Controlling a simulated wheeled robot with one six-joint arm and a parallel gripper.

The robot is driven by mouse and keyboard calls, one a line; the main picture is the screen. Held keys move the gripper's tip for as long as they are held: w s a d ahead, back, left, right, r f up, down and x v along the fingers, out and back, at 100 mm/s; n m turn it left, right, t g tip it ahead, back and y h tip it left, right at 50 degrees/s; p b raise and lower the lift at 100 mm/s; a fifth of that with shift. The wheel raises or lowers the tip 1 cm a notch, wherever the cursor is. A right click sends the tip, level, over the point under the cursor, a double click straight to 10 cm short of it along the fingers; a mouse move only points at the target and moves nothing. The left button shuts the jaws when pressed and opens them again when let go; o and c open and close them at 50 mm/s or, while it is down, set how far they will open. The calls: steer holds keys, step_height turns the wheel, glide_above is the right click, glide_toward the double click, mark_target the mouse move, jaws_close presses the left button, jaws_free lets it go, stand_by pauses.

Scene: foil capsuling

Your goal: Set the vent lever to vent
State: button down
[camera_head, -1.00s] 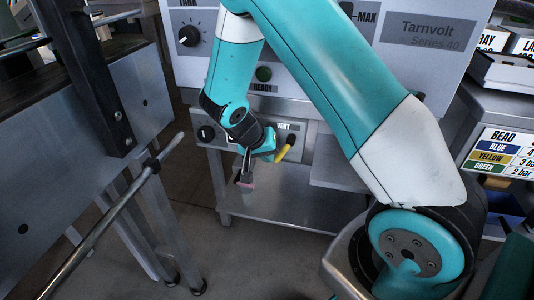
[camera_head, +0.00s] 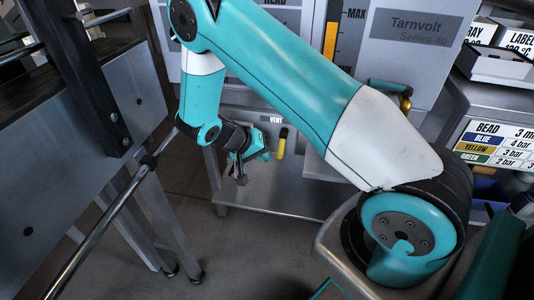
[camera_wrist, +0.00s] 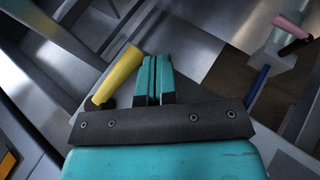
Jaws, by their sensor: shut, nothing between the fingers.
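The vent lever (camera_head: 282,142) is a short yellow handle below the VENT label (camera_head: 276,120) on the machine's lower front panel. It stands nearly upright, with its top leaning slightly right. My gripper (camera_head: 241,177) is just left of and below the lever, pointing down, shut and empty. In the wrist view, the yellow lever (camera_wrist: 118,76) lies slanted to the left of my closed teal fingers (camera_wrist: 154,72). A narrow gap shows between them near the tips; the lever's lower end is hidden behind the gripper's dark bar.
The machine (camera_head: 415,28) fills the back, with a steel shelf (camera_head: 290,190) below the panel. A steel frame with a rod (camera_head: 105,225) stands close on the left. A bench with a bead chart (camera_head: 497,143) is at right. A pink-ended object (camera_wrist: 288,24) shows in the wrist view.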

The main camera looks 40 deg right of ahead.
steer(key=w+a+r+n+t+y+p, duration=0.1)
steer(key=w+a+r+n+y, duration=0.15)
steer(key=a+r, duration=1)
steer(key=s+a+r+n+y, duration=0.35)
steer(key=s+r, duration=0.25)
steer(key=s, duration=0.2)
steer(key=s+a+r+n+t+y+p, duration=0.1)
steer(key=s+a+r+n+y, duration=0.3)
steer(key=s, duration=0.4)
steer(key=s+a+r+n+y, duration=0.3)
steer(key=s+a+r+n, duration=0.15)
steer(key=s+r, duration=0.3)
step_height(320, 180, up, 17)
steer(key=d+p, duration=0.1)
steer(key=p, duration=1.7)
steer(key=shift+f, duration=0.2)
steer(key=shift+w+n, duration=0.1)
steer(key=shift+n, duration=0.15)
